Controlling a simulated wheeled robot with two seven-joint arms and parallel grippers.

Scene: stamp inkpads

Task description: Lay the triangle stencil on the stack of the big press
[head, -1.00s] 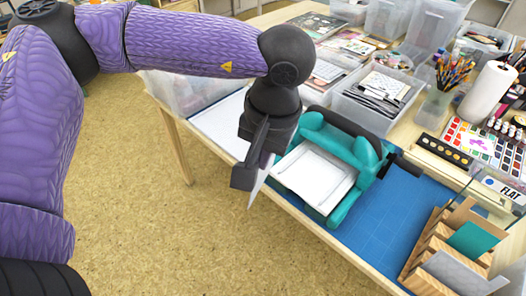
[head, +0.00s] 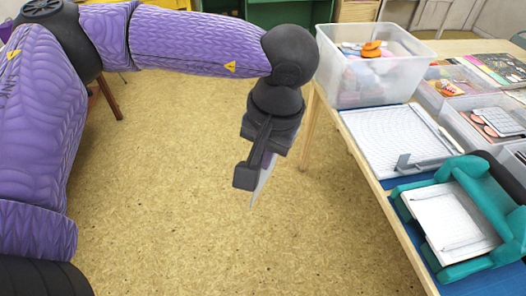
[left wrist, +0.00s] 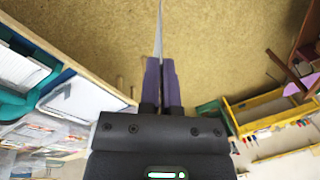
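The big press (head: 490,190) is teal and stands at the right of the head view on the table's near edge. A pale, flat stack (head: 450,218) lies on its bed with a thin bar across it. My left gripper (head: 257,172) hangs over open floor, left of the table and apart from the press. Its fingers (left wrist: 161,68) are closed on a thin pale sheet (left wrist: 158,35), seen edge-on, so its triangle outline cannot be told. The sheet also shows below the fingers in the head view (head: 263,182). The press shows at the left wrist view's left edge (left wrist: 12,100). My right gripper is out of view.
A white gridded cutting board (head: 385,140) with an arm lies beyond the press. A clear bin (head: 365,75) stands at the table's far corner, with further clear boxes (head: 480,125) to the right. The floor (head: 190,200) below my gripper is clear.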

